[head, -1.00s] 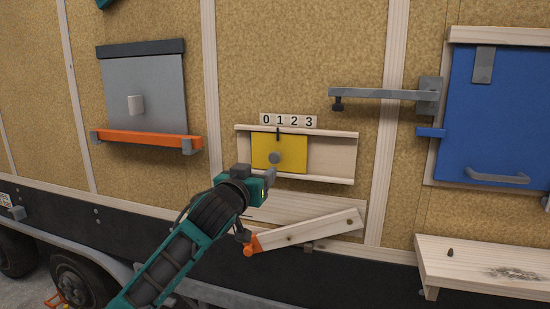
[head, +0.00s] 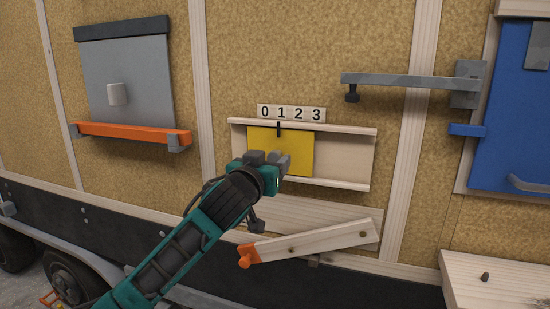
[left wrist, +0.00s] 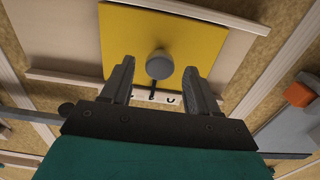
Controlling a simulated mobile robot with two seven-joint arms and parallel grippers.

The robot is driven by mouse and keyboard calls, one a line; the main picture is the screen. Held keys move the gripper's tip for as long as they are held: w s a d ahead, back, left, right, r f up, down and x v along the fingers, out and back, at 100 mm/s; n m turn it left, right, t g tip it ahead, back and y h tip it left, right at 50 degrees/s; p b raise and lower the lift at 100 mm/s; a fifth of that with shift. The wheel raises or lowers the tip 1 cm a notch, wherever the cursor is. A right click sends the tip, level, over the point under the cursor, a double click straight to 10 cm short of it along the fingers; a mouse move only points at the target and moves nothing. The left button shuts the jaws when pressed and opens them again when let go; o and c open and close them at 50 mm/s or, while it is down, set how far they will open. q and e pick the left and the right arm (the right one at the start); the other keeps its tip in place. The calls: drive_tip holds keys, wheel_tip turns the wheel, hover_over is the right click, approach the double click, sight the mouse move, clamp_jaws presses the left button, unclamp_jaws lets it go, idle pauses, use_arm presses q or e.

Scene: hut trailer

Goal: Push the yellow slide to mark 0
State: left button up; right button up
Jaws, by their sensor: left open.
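The yellow slide (head: 295,150) sits between two wooden rails in a frame on the wall. Its black pointer (head: 278,129) stands under the 1 of the number strip (head: 291,113), which reads 0 to 3 from left to right. My left gripper (head: 279,161) is open in front of the slide's lower middle and hides its knob in the head view. In the left wrist view the slide (left wrist: 205,42) fills the upper middle, and its round grey knob (left wrist: 159,65) lies between the two open fingers, with gaps on both sides. My right gripper is not in view.
A hinged wooden bar (head: 315,243) with an orange end is below the frame. A grey metal arm (head: 410,79) juts out at the upper right, beside a blue door (head: 515,110). A grey panel with an orange bar (head: 130,133) is at the left.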

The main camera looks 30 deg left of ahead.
use_arm(q)
drive_tip(key=shift+w+a, duration=0.1)
drive_tip(key=shift+w, duration=0.25)
clamp_jaws()
idle(0.5)
